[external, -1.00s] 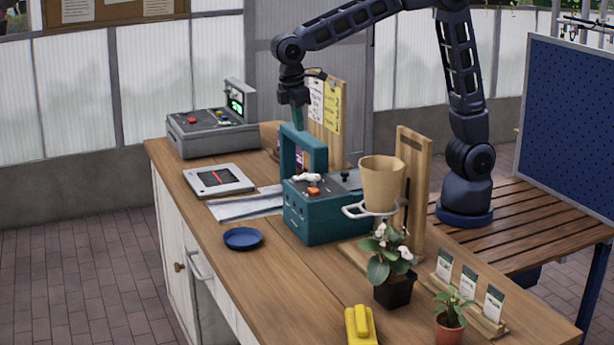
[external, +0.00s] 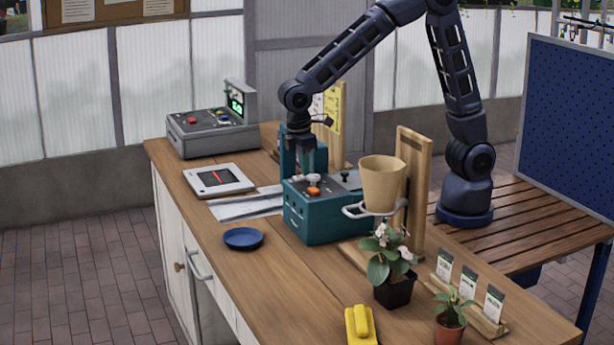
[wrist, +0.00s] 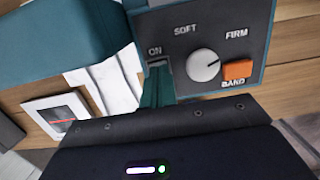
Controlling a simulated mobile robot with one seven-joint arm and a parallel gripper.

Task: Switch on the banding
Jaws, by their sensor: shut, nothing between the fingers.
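The teal banding machine (external: 325,220) stands on the wooden bench, with a dark control panel on top. In the wrist view the panel (wrist: 225,20) carries an ON switch (wrist: 160,62), a white knob (wrist: 200,66) between SOFT and FIRM, and an orange BAND button (wrist: 237,69). My gripper (wrist: 158,72) is shut and empty, its teal fingers pointing at the ON switch. The tips are at or very close to the switch; I cannot tell if they touch. In the external view my gripper (external: 299,165) is low over the panel, in front of the machine's teal arch.
A tan pot (external: 382,185) sits in a ring holder right of the machine. A grey device with a lit green display (external: 236,104), a flat tablet-like unit (external: 219,180) and a blue dish (external: 243,238) lie left. Potted plants (external: 393,280) and a yellow object (external: 360,325) stand nearer.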

